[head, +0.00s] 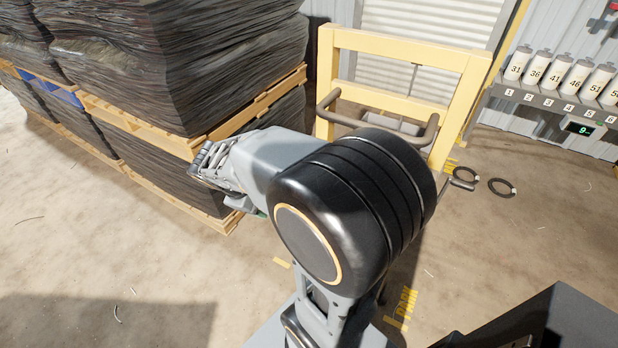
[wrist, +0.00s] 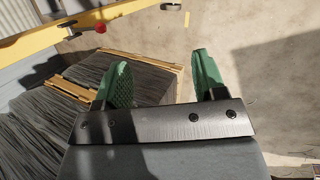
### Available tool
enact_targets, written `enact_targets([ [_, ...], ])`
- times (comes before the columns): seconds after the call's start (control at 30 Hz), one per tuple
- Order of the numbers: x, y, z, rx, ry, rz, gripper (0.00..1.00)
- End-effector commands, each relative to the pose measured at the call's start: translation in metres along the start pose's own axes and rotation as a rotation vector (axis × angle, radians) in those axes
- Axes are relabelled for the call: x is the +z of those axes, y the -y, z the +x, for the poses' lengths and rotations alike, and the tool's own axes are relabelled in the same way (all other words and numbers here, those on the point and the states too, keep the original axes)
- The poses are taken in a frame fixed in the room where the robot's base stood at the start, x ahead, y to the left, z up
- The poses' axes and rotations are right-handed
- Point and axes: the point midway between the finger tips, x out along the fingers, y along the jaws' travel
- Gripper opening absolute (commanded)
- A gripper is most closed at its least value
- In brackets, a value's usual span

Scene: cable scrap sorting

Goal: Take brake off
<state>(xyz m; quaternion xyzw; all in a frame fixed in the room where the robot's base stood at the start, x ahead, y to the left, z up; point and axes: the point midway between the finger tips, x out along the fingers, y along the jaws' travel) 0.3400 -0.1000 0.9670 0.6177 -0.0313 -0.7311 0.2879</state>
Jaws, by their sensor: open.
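A yellow frame (head: 405,48) with a dark bent push handle (head: 375,119) stands behind my arm in the head view. A small grey lever (head: 461,183) sticks out low at its right side; I cannot tell whether it is the brake. In the wrist view, a yellow beam (wrist: 48,42) crosses the upper left, with a red knob (wrist: 101,28) beside it. My gripper (wrist: 162,70) is open, its green fingers apart with nothing between them. The knob is beyond the fingers and to their left, not touched. My arm hides the frame's lower part in the head view.
Tall dark bundles (head: 215,65) on wooden pallets (head: 190,148) stand at left. A shelf (head: 560,106) of numbered bottles is at right. Two black rings (head: 502,188) lie on the floor near yellow PARK lettering (head: 405,305). The floor at lower left is mostly clear.

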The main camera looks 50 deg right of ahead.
Motion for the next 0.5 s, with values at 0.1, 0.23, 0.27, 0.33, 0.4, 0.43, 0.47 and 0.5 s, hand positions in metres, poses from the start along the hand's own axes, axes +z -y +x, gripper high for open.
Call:
enact_targets([
  [0.1, -0.018, -0.030, 0.070, 0.146, 0.251, -0.227, 0.64],
  [0.23, -0.040, -0.064, 0.126, 0.291, 0.486, -0.471, 0.64],
  [0.27, -0.045, -0.070, 0.138, 0.322, 0.533, -0.524, 0.64],
  [0.33, -0.059, -0.082, 0.164, 0.387, 0.635, -0.639, 0.64],
  [0.4, -0.072, -0.091, 0.188, 0.446, 0.721, -0.743, 0.64],
  [0.43, -0.078, -0.094, 0.197, 0.470, 0.752, -0.784, 0.64],
  [0.47, -0.083, -0.096, 0.206, 0.491, 0.783, -0.821, 0.64],
  [0.5, -0.090, -0.099, 0.217, 0.518, 0.817, -0.866, 0.64],
])
